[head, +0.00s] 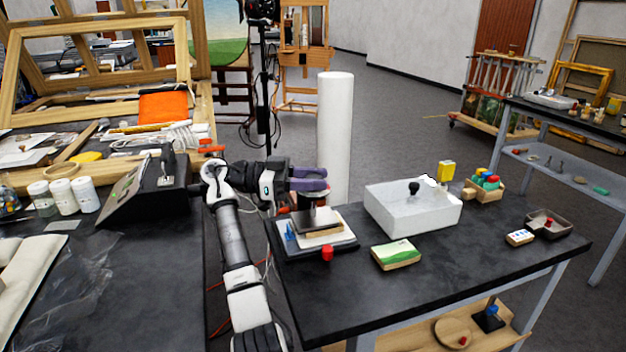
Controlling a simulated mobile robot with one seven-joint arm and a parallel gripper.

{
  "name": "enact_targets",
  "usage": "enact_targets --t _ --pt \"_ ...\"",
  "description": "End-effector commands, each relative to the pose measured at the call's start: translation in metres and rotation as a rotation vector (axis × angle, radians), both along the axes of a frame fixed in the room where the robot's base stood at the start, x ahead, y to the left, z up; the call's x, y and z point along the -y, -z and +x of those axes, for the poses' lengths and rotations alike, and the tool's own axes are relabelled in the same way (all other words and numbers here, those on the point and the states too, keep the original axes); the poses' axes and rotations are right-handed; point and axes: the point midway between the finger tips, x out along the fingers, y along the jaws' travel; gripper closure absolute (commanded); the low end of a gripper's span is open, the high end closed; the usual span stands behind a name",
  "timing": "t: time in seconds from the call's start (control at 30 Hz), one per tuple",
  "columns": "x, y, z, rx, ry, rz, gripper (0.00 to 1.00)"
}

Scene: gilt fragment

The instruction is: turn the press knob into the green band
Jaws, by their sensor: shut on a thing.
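The press (343,243) stands on the left end of the dark bench, with a grey base, a pale board and a dark plate. My gripper (326,179) is at the press's back, with its purple fingers pointing right. It is shut on what appears to be the press knob, which the fingers mostly hide. A red knob-like piece (327,253) sits at the press's front edge, apart from my gripper. I cannot make out the green band or the knob's angle.
A white box (412,217) with a dark knob, a green-and-white block (396,254) and a wooden holder (483,189) with coloured tops share the bench. A tall white cylinder (335,130) stands behind my gripper. The bench front is clear.

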Motion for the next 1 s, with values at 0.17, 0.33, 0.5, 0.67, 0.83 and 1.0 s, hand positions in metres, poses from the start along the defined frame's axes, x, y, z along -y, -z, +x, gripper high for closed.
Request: enact_targets --t 0.17,0.33,0.5,0.67,0.83,1.0 --pt "0.001 0.002 -0.001 -0.003 0.006 0.004 0.87" --pt "0.001 0.003 -0.001 -0.004 0.006 0.004 0.62" --pt "0.001 0.002 0.000 -0.003 0.004 0.003 0.43" --pt "0.001 0.001 0.000 -0.002 0.003 0.002 0.43" --pt "0.000 -0.004 0.000 0.000 0.002 0.002 0.43" --pt "0.001 -0.030 -0.001 0.004 0.002 0.002 0.43"
